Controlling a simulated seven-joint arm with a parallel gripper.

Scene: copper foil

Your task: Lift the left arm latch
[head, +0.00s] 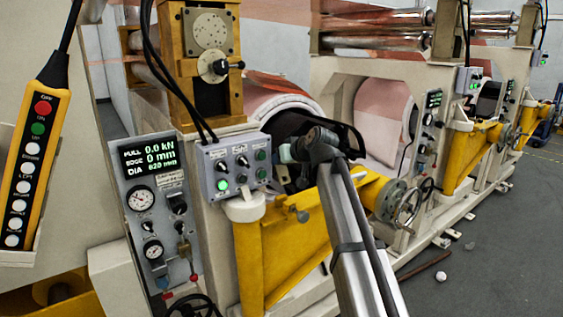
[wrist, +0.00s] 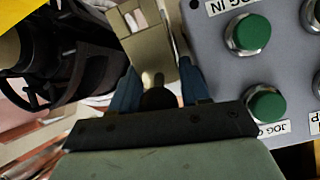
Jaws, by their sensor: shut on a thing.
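The left arm latch (wrist: 158,98) shows in the wrist view as a dark rounded knob with a light pin, in front of a tan metal bracket (wrist: 146,50). My gripper (wrist: 158,88) has its blue fingertips on either side of the knob, shut on it. In the head view my gripper (head: 286,153) is just right of the grey button box, above the yellow left arm (head: 285,255). The latch itself cannot be made out there, and my wrist and arm cover part of that area. How far the latch is raised cannot be told.
The grey button box (head: 237,165) stands close to my gripper; its green buttons (wrist: 250,33) show in the wrist view. A gauge panel (head: 150,195) is at left, beside a yellow pendant (head: 36,155). A handwheel (head: 408,207) is at right. Open floor (head: 490,270) lies farther right.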

